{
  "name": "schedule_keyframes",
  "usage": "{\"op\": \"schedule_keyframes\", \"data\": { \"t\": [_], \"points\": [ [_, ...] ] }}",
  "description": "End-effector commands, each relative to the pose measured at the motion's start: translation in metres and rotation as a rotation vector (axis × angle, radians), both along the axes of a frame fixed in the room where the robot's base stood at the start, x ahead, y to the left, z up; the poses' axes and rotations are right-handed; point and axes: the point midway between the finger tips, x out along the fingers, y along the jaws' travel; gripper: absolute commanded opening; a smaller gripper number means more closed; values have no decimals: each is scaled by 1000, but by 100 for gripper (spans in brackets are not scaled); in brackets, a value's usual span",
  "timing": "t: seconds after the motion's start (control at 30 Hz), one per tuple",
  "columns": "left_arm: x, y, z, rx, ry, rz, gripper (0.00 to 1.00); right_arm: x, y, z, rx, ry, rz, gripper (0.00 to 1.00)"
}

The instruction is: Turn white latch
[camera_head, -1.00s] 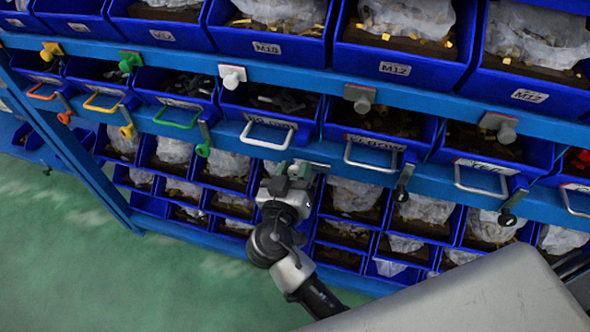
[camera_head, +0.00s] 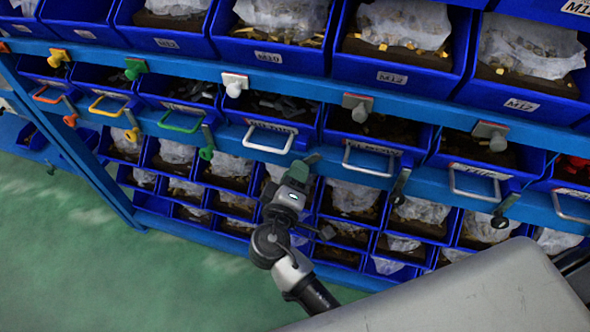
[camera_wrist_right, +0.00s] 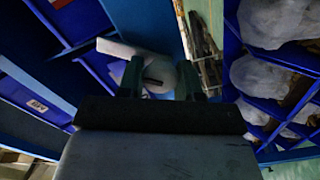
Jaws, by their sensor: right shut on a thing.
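My right gripper (camera_head: 299,170) is at the blue rail, just right of the white-handled drawer (camera_head: 268,138). In the right wrist view the white latch (camera_wrist_right: 160,72) sits between the two green fingertips (camera_wrist_right: 160,80), which are shut on its rounded part. A flat white arm of the latch (camera_wrist_right: 117,47) reaches to the upper left there. In the head view the gripper hides most of the latch; a short grey bar (camera_head: 313,158) shows beside the fingertips. My left gripper is in neither view.
A separate white knob (camera_head: 234,85) sits on the upper rail. Green (camera_head: 206,152) and black (camera_head: 400,178) latches hang on either side along the lower rail. Blue bins with bagged parts fill the rack above and below. Green floor is open at lower left.

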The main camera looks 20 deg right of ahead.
Motion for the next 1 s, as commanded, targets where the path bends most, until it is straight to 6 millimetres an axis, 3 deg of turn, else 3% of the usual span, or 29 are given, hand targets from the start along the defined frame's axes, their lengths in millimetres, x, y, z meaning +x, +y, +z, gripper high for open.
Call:
{"op": "schedule_keyframes", "data": {
  "t": [0.5,1.0],
  "points": [
    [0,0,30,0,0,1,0,0,0,1,-358,242,1,11],
    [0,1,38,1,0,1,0,0,0,-2,-486,329,1,11]
  ]
}}
